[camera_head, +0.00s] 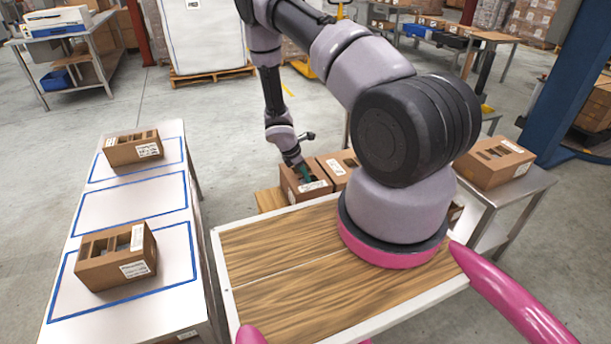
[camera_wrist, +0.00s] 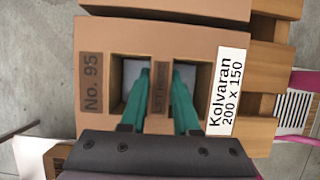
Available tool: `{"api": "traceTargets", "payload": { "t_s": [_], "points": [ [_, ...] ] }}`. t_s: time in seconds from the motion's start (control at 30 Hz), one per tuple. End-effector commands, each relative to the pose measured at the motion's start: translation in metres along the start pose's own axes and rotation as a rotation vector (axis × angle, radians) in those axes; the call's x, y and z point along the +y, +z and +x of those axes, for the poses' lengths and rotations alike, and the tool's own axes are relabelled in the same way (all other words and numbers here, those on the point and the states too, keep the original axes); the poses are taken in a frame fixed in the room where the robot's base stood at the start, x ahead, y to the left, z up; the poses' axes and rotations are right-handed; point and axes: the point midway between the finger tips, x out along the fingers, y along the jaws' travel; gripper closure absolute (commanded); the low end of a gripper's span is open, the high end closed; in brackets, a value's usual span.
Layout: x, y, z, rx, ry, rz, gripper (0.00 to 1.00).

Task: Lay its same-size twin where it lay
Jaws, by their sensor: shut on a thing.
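My gripper (camera_head: 303,172) has its green fingers in the two top openings of a brown box (camera_head: 305,193). In the wrist view the gripper (camera_wrist: 160,78) is shut on the strip between the openings of this box (camera_wrist: 195,38), marked "No. 95" and "Kolvaran 200 x 150". I cannot tell whether the box is raised. On the left table, the far blue outline holds a brown box (camera_head: 133,148), and the near outline holds a larger-looking box (camera_head: 117,258). The middle blue outline (camera_head: 130,205) is empty. Another box (camera_head: 338,166) stands just right of the held one.
A slatted wooden stand (camera_head: 270,199) shows by the held box. A further box (camera_head: 494,161) sits on a right-hand metal table (camera_head: 515,190). My arm hides part of the middle. Floor (camera_head: 235,150) is clear between the tables.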

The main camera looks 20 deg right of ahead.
Motion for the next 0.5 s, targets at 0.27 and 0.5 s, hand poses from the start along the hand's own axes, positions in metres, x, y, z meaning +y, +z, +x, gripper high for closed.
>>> {"api": "traceTargets", "payload": {
  "t_s": [0.27, 0.5],
  "points": [
    [0.0002, -0.0012, 0.0031, 0.0, 0.0, 0.001, 0.44],
    [0.0001, -0.0013, 0.0032, 0.0, 0.0, 0.0, 0.35]
  ]
}}
